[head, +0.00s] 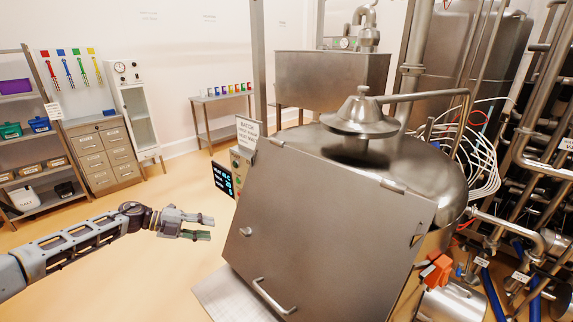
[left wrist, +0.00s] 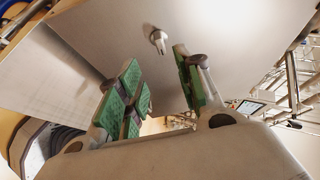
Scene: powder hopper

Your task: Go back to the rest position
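My left gripper (head: 208,226) is at the end of my left arm, left of the steel hopper (head: 330,220), in free air in front of it. Its green-padded fingers are spread apart with nothing between them, as the left wrist view also shows (left wrist: 160,88). The hopper's slanted front panel lies flat, with a bar handle (head: 268,298) low on it and a small knob (head: 246,231) at its left. A similar knob (left wrist: 158,40) shows beyond the fingers in the left wrist view. My right gripper is not in view.
A small display (head: 224,180) and a sign (head: 247,132) stand at the hopper's left edge. Drawers (head: 103,155) and shelves (head: 30,138) stand far left. Pipes and hoses (head: 487,165) crowd the right. Open floor (head: 150,275) surrounds my left arm.

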